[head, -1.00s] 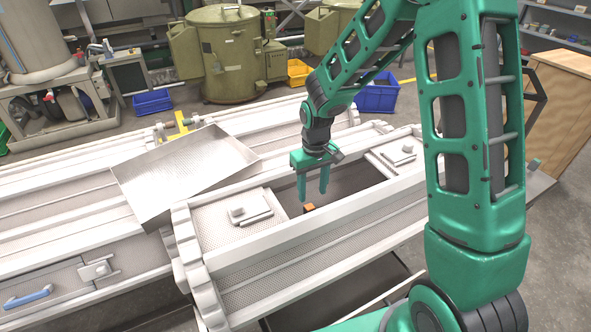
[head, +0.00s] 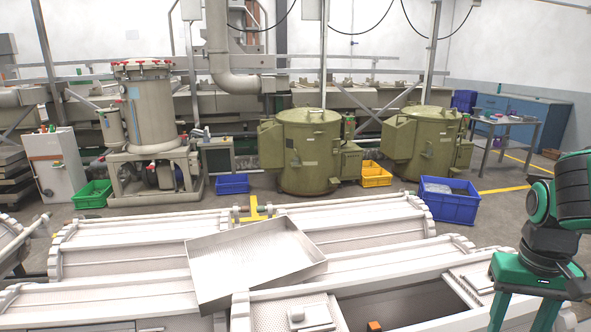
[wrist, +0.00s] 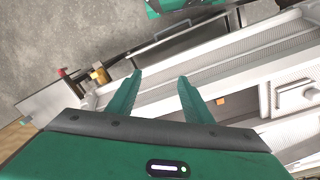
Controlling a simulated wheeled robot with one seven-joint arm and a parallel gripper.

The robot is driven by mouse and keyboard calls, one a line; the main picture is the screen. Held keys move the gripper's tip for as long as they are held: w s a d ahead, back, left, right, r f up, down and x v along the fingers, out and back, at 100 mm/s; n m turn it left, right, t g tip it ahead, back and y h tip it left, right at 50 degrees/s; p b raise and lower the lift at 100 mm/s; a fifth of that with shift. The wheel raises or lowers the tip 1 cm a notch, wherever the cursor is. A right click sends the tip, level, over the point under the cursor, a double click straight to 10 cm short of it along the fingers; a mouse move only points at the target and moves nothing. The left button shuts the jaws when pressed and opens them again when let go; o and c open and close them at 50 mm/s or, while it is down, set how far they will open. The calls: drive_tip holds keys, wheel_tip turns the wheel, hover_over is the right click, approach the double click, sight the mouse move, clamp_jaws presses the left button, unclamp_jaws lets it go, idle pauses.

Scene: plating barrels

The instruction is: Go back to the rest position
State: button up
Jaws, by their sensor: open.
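My gripper (head: 527,308) is at the lower right of the head view, with its two green fingers pointing down and apart. In the wrist view my gripper (wrist: 160,92) is open, with nothing between its fingers. It is above the right part of the near white plating barrel (head: 395,280). The barrel's opening (head: 400,308) is dark inside, and a small orange piece (head: 374,326) shows in it. The orange piece also shows in the wrist view (wrist: 222,101), to the right of the fingers and apart from them.
A perforated metal tray (head: 250,262) lies tilted across the barrels. A blue crate (head: 450,205), a yellow bin (head: 375,174), a small blue bin (head: 232,184) and a green bin (head: 92,194) stand on the floor behind. Two olive tanks (head: 308,155) stand at the back.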

drive_tip(key=s+r+m+y, duration=0.1)
drive_tip(key=s+m, duration=0.1)
drive_tip(key=s, duration=0.7)
drive_tip(key=shift+s+d+r, duration=0.15)
drive_tip(key=shift+d+r, duration=0.1)
drive_tip(key=shift+d, duration=0.05)
drive_tip(key=shift+w+f, duration=0.25)
drive_tip(key=shift+w, duration=0.4)
